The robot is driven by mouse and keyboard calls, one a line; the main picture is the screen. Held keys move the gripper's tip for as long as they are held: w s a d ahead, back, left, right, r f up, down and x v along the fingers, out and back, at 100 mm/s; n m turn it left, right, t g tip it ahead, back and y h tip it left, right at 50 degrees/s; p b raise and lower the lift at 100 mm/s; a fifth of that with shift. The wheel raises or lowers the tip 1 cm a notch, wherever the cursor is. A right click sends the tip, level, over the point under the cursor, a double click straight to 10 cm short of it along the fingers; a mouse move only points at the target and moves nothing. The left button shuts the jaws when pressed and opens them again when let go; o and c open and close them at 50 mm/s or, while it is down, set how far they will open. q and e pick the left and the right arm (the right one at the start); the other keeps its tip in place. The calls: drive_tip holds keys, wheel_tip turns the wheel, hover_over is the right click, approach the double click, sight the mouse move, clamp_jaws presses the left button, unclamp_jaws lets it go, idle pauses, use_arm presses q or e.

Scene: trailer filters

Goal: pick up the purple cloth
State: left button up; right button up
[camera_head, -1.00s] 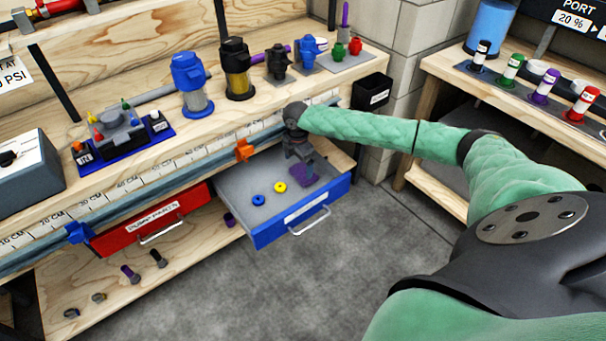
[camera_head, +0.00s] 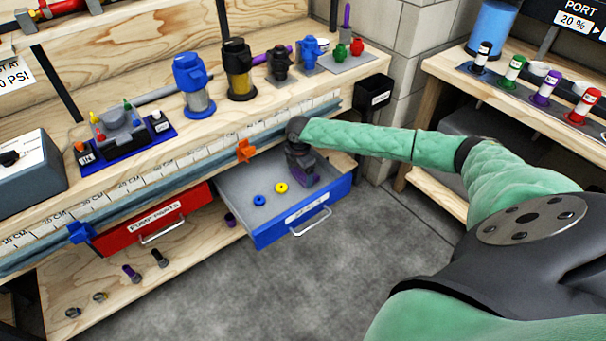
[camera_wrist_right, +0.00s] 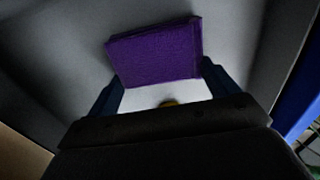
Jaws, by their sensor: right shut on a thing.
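The purple cloth (camera_wrist_right: 155,54) is a flat folded rectangle between the fingers of my right gripper in the right wrist view. In the head view only a bit of the cloth (camera_head: 312,181) shows, low in the open blue drawer (camera_head: 262,236) and mostly hidden by the gripper. My right gripper (camera_head: 301,180) points down into the drawer. It is shut on the cloth, with one finger at each side. I cannot tell whether the cloth still touches the drawer floor. My left gripper is not in view.
The workbench edge with an orange clamp (camera_head: 246,151) runs above the drawer. A red drawer (camera_head: 152,221) is at the left. Open floor lies in front.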

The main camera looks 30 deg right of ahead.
sight(302, 174)
drive_tip(key=shift+r, duration=0.1)
drive_tip(key=r, duration=0.4)
drive_tip(key=shift+s+d+r, duration=0.15)
drive_tip(key=shift+s+d, duration=0.05)
drive_tip(key=shift+d, duration=0.2)
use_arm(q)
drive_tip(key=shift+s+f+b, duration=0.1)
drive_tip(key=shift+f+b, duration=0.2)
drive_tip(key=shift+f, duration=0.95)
use_arm(e)
drive_tip(key=s+d+r, duration=0.5)
drive_tip(key=d+r, duration=0.1)
drive_tip(key=d, duration=0.3)
drive_tip(key=shift+s+r, duration=0.25)
drive_tip(key=shift+s, duration=0.15)
